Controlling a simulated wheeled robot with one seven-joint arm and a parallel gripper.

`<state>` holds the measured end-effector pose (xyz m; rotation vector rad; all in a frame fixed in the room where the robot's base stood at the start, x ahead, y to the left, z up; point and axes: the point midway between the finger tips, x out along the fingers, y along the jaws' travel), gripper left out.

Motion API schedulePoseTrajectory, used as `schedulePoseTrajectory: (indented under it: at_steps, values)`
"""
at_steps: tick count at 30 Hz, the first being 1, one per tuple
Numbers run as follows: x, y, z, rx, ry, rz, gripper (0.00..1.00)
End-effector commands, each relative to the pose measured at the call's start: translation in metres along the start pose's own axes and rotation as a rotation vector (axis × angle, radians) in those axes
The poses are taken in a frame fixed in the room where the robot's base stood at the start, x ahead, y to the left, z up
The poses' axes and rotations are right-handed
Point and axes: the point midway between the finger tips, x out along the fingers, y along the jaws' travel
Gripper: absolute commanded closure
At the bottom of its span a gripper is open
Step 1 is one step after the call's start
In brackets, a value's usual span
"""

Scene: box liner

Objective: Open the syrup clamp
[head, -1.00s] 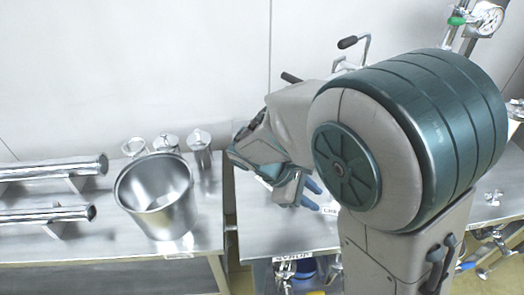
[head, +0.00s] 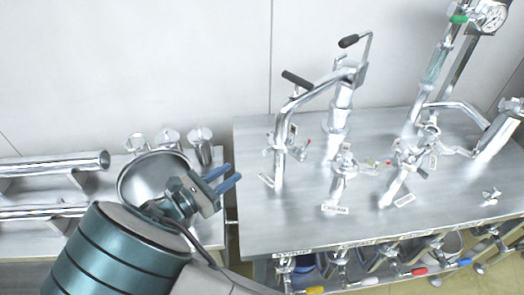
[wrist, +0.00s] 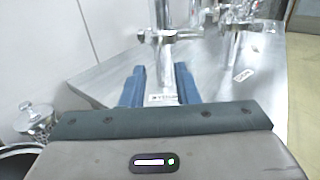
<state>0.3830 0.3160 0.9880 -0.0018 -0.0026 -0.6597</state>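The leftmost steel pipe (head: 279,170) stands upright on the bench, with a small label (head: 267,180) at its foot. A clamp (head: 284,143) with a side handle is around this pipe; whether it is open or shut is too small to tell. In the wrist view the pipe's clamp (wrist: 160,36) is ahead of the fingers, and a partly readable label (wrist: 164,99) shows between them. My gripper (head: 232,174) is open and empty, left of the pipe and apart from it. Its two blue fingers (wrist: 159,76) show in the wrist view.
A steel bucket (head: 133,185), partly hidden by my arm, stands on the left bench near lidded pots (head: 200,142). More pipes with clamps (head: 408,158) stand to the right. Valves with coloured handles (head: 368,281) are below the front edge. Bare bench (head: 300,225) lies in front of the pipes.

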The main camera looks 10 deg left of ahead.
Motion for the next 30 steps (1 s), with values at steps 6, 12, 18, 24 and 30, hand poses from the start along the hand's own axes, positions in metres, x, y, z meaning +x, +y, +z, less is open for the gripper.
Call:
schedulePoseTrajectory:
  at_steps: [6, 12, 18, 24, 30]
  values:
    - [0.048, -0.002, 0.001, -0.002, 0.0, -0.006, 0.72]
    - [0.088, -0.002, 0.001, -0.001, 0.0, -0.006, 0.72]
    - [0.112, -0.002, 0.0, 0.0, 0.002, -0.005, 0.72]
    - [0.119, -0.001, -0.001, 0.0, 0.002, -0.003, 0.72]
    - [0.119, -0.001, -0.001, 0.0, 0.003, -0.003, 0.72]
